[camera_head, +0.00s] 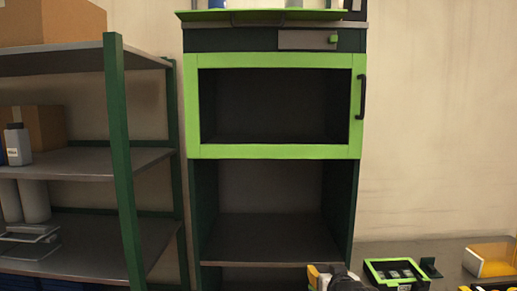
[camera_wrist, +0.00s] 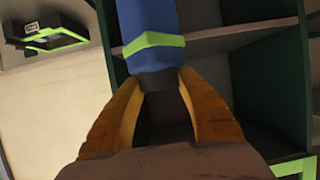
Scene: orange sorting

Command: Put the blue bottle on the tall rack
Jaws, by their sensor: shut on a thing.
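My gripper (camera_wrist: 160,84) has its orange fingers shut around the dark neck of the blue bottle (camera_wrist: 148,18) in the wrist view. The bottle has a lime band around it, and its far end runs out of the top of the picture. A tall dark-green rack (camera_head: 203,200) with a lime-framed compartment and open shelves below stands in the middle of the head view. Its open shelf (camera_wrist: 235,35) shows behind the bottle in the wrist view. I cannot tell whether the bottle touches it. In the head view the bottle cannot be made out.
A green-posted shelf unit (camera_head: 122,160) at the left holds cardboard boxes (camera_head: 45,125), a grey bottle (camera_head: 17,145) and cylinders. At the lower right, a worktop (camera_head: 445,250) carries a lime-edged tray (camera_head: 375,268) and a yellow bin (camera_head: 490,265). The rack's lower shelf (camera_head: 270,238) looks bare.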

